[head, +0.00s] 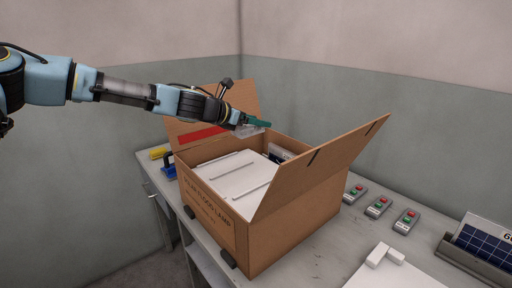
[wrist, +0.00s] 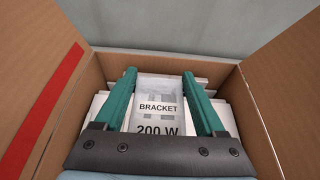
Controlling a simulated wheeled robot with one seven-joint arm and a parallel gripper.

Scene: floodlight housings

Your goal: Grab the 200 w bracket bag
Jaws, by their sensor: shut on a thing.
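The bracket bag (wrist: 158,97), a clear bag with a label reading BRACKET 200 W, sits between the two green fingers of my gripper (wrist: 160,92) in the wrist view. My gripper is shut on it.
The box holds white panels (head: 226,176), and its flaps stand open, one rising at the right. Several grey switch boxes (head: 378,206) with red and green buttons lie to the right on the table (head: 330,243). A solar panel (head: 482,243) stands at the far right.

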